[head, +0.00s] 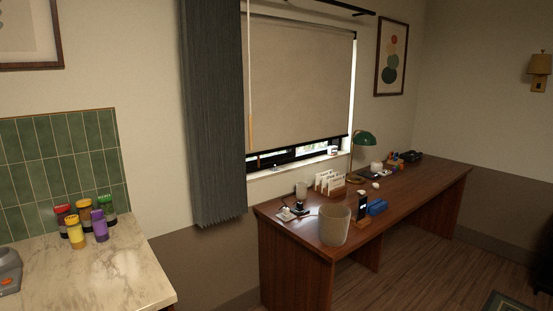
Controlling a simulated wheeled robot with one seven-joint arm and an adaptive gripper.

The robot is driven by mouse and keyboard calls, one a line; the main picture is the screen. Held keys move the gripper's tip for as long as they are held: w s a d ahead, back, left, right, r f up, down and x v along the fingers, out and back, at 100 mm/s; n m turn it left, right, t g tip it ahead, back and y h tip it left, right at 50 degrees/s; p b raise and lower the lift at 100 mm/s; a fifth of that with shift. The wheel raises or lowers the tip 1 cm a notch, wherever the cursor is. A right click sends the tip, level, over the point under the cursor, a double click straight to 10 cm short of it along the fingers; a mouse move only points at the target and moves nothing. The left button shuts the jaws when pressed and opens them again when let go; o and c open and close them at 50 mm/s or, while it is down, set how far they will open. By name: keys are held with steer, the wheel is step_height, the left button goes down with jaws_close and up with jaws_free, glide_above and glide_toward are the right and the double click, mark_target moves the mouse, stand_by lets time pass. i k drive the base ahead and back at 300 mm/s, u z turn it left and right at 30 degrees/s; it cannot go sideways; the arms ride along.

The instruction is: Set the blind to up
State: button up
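The blind (298,80) is a beige roller panel in the window behind the desk. It hangs down over most of the window, and its dark bottom bar (300,146) sits a little above the sill. A narrow strip of window glass (285,156) shows below it. A pale pull cord (249,60) hangs at the left side of the blind, with a tan wooden handle (250,131) low on it. A dark grey curtain (212,110) hangs just left of the cord. My gripper is not in view.
A wooden desk (420,189) stands below the window, carrying a bin-like cup (334,225), a green lamp (363,138), a card holder (331,183) and small items. A marble counter (95,268) with several jars is at left. Floor is open at lower right.

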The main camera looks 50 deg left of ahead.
mark_target(258, 154)
steer(key=i, duration=1.75)
steer(key=u, duration=0.85)
